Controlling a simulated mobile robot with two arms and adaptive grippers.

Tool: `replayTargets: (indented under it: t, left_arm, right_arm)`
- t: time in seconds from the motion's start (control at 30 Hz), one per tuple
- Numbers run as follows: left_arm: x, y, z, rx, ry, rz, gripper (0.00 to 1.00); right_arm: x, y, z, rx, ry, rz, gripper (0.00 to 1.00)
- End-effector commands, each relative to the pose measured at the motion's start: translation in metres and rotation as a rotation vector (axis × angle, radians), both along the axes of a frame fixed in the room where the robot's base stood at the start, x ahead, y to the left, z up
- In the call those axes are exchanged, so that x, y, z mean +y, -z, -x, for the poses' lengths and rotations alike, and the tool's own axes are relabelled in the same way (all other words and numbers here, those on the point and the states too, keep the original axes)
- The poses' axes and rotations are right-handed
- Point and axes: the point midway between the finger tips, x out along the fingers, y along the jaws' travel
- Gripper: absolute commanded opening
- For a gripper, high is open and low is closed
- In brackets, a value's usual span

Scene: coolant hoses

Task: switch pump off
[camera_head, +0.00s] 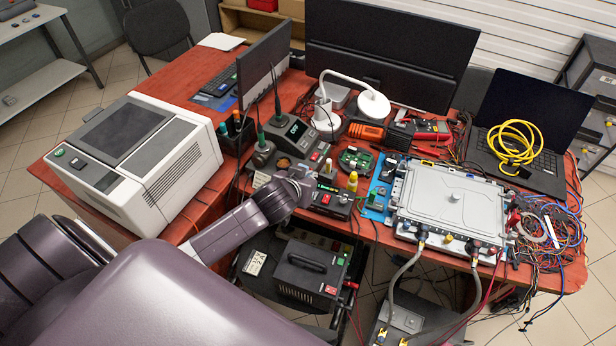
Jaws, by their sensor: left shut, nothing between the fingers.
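My left arm comes in from the lower left, and its gripper (304,183) is shut and empty over the front of the red desk. It is close to a small black box (331,200) with a green display and a red switch; I cannot tell whether it touches it. No pump is clearly marked. A black unit with a handle (306,264) and a red switch stands below the desk's front edge. Grey hoses (396,282) run from the grey metal housing (455,201) down to a grey unit (404,318), partly cut off below. Switch positions are too small to read. My right gripper is not in view.
A white boxy machine (139,155) stands on the desk's left. A soldering station (291,136), a lamp (374,104), monitors and a laptop with a yellow cable coil (513,141) crowd the back. Tangled wires (552,232) hang at the right edge. Little desk is free.

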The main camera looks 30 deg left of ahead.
Motion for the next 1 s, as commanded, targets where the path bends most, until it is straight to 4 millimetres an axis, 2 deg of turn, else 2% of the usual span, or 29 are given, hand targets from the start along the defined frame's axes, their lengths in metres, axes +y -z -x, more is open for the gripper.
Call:
replayTargets:
  t: [0.3, 1.0]
  left_arm:
    - [-0.003, -0.021, 0.017, 0.001, 0.001, 0.001, 0.00]
    - [-0.003, -0.023, 0.018, 0.001, 0.001, 0.001, 0.00]
  right_arm:
    - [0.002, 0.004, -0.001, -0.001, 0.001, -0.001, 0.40]
    - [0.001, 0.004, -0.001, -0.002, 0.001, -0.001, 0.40]
